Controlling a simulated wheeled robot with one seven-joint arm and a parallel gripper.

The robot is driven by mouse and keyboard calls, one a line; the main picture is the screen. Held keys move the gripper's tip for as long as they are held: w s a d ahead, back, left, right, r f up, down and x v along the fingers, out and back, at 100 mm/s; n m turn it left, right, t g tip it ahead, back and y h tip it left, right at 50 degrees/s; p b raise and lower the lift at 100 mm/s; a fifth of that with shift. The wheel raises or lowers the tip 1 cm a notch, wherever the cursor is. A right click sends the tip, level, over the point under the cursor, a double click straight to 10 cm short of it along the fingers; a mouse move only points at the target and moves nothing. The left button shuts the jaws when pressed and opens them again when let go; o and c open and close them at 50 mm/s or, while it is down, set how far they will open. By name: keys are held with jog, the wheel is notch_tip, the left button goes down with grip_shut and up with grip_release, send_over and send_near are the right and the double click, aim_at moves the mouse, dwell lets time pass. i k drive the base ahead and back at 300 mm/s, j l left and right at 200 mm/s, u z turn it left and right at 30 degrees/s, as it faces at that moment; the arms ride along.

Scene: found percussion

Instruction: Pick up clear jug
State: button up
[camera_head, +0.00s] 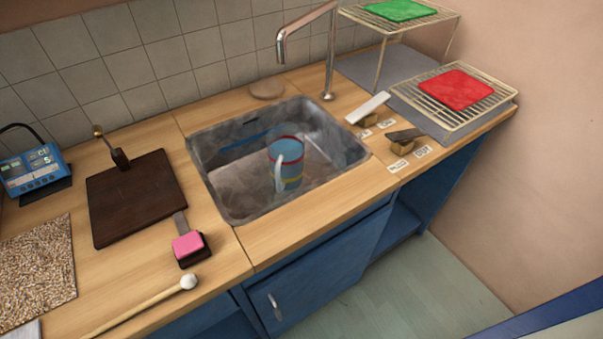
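The clear jug (286,163) stands upright inside the metal sink (222,207). It looks see-through and bluish, with a red band near its rim, a yellow band lower down, and a pale handle on its front left side. Whether it touches the sink floor all round is hard to tell. My gripper is not in view in the head camera.
A tall tap (329,60) rises behind the sink. Right of it are a wire rack (465,118) with a red cloth and small labelled pedals. Left are a dark board (135,200), a pink block (188,245), a mallet (150,305) and a blue device (33,172).

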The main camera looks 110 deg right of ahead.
aim_at(285, 142)
jog(key=k+j+z, duration=0.3)
jog(key=j+z, duration=0.15)
jog(key=k+j+z, duration=0.4)
jog(key=j+z, duration=0.15)
jog(key=z, duration=0.2)
